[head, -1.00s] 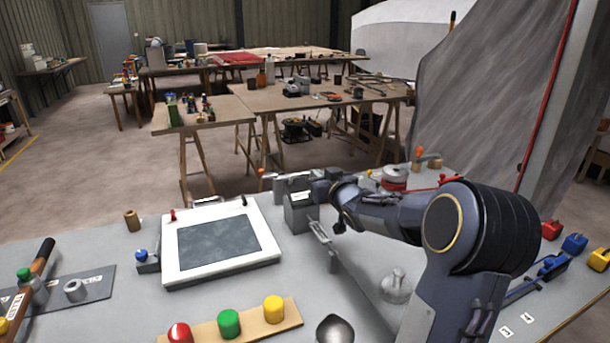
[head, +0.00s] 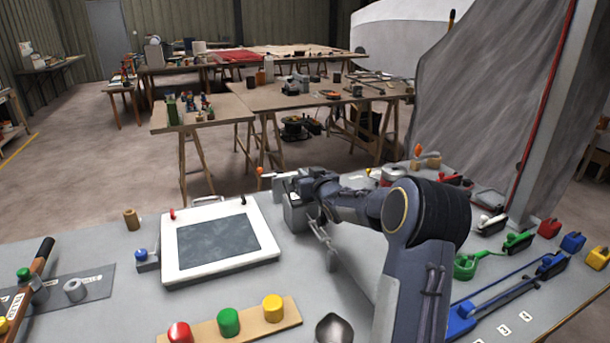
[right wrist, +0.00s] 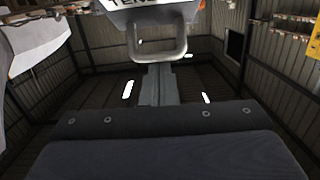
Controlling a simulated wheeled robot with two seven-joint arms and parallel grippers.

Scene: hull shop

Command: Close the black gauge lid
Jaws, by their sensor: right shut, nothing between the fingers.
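A small grey box (head: 296,218) stands on the bench right of the white-framed panel and is partly covered by my right wrist. I cannot make out a black lid, or how far it is open, in the head view. In the right wrist view a pale grey part (right wrist: 150,12) with a cut-off label starting "TEN" and a grey loop handle (right wrist: 160,53) is at the top, just beyond my fingers. My right gripper (right wrist: 158,80) is shut and empty, close to that handle; contact is unclear. My left gripper is out of view.
The white-framed panel (head: 168,245) lies left of the box. A board (head: 250,318) with red, green and yellow knobs is in front. A metal rail (head: 323,245) stands just right of the box. Coloured handles and a blue slider (head: 462,322) are at the right.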

